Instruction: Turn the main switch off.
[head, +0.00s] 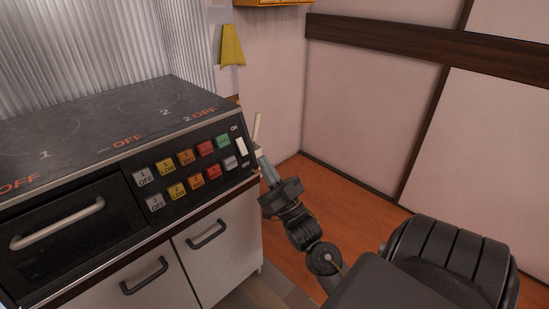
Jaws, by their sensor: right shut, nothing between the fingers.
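The main switch (241,146) is a white rocker at the right end of the black control panel (190,178), with ON printed above it and OFF below it. I cannot tell which end is pressed in. My right gripper (262,160) is shut and empty. Its fingertips point up toward the panel's right end, just right of and slightly below the switch. I cannot tell whether they touch the panel. My left gripper is not in view.
Coloured buttons (187,158) fill the panel left of the switch. A cooktop (90,120) lies above, an oven handle (58,224) at the left, and cabinet doors (215,250) below. A pale stick (256,127) stands behind the gripper. Wooden floor (325,205) is clear to the right.

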